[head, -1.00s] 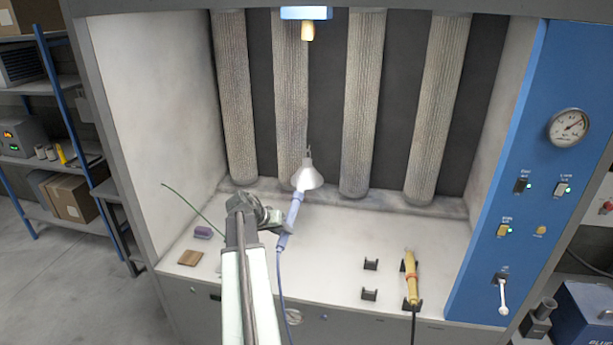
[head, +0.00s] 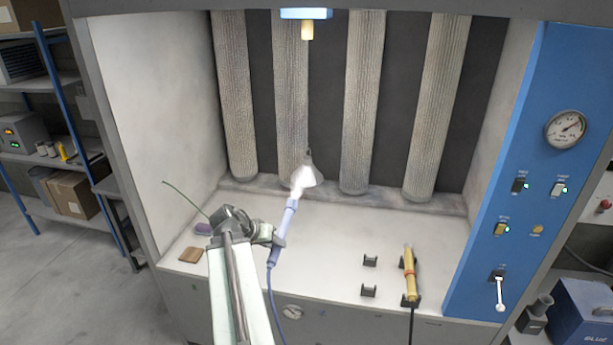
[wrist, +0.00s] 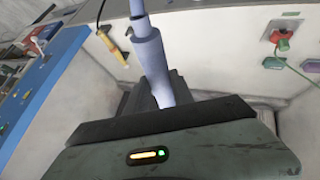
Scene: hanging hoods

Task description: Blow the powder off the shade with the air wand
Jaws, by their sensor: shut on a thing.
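The shade (head: 310,174) is a small cone hanging by a thin hook in the middle of the hood, in front of the filter tubes. Its upper and right parts look grey; a bright white patch covers its lower left. My gripper (head: 277,237) is shut on the lavender air wand (head: 288,220), which points up and right. The wand's tip is just below the shade's lower left edge; whether they touch cannot be told. In the wrist view the wand (wrist: 152,60) rises from between the dark jaws (wrist: 165,100). The shade is not visible there.
A yellow tool (head: 409,273) lies on a holder at the front right, beside empty black brackets (head: 369,261). A blue control panel (head: 520,180) borders the right. The back middle floor is clear.

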